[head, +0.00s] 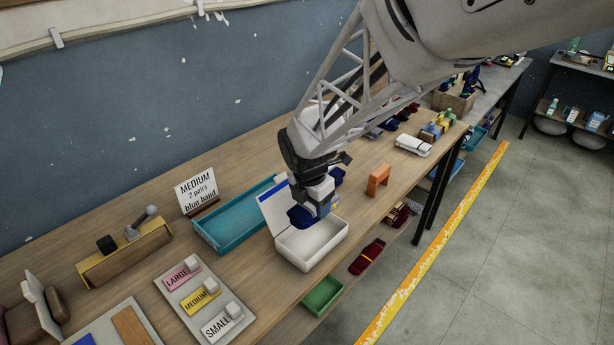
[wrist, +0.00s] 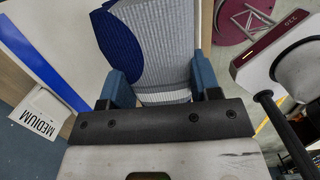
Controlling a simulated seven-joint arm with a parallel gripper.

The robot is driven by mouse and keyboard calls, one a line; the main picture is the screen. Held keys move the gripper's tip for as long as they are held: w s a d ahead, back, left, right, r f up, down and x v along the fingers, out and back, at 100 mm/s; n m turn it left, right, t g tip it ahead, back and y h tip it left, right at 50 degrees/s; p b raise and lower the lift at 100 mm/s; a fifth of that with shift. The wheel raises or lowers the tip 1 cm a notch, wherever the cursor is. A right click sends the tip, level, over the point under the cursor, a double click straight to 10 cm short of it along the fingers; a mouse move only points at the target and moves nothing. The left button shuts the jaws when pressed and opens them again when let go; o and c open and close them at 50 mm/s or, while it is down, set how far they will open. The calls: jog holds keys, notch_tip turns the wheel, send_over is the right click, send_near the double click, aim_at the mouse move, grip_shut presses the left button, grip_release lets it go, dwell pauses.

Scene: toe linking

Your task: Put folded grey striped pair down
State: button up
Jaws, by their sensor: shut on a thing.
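My gripper (head: 320,205) points down over the open white box (head: 312,244). In the wrist view, its two blue fingers (wrist: 162,80) are shut on a folded sock pair (wrist: 170,42). The pair is blue knit on the left, grey on the right, with a pale ribbed band near the fingers. In the head view, a dark blue part of the pair (head: 300,217) shows beside the fingers, at the box's back side. I cannot tell whether it touches the box. The box's lid (head: 273,208) stands open at the back left.
A teal tray (head: 222,237) lies left of the box, with a MEDIUM, 2 pairs, blue band card (head: 196,190) behind it. A size board (head: 205,302) stands front left. An orange block (head: 378,179) stands right. A green bin (head: 322,296) sits below the table's front edge.

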jog(key=shift+f, duration=0.1)
dwell(0.3)
send_over(314, 241)
jog(key=shift+s+a+f, duration=0.1)
jog(key=shift+a+f, duration=0.05)
jog(key=shift+f, duration=1.4)
jog(key=shift+s+a+f, duration=0.1)
jog(key=shift+f, duration=1.45)
jog(key=shift+f, duration=1.85)
jog(key=shift+f, duration=0.2)
jog(key=o, duration=0.7)
jog(key=shift+c, duration=0.2)
jog(key=shift+r, duration=0.2)
jog(key=shift+s+a+r, duration=0.15)
jog(key=shift+r, duration=1.85)
jog(key=shift+s+a+r, duration=0.15)
jog(key=shift+a+r, duration=0.05)
jog(key=shift+r, duration=1.75)
jog(key=shift+s+a+r, duration=0.15)
jog(key=shift+r, duration=1.85)
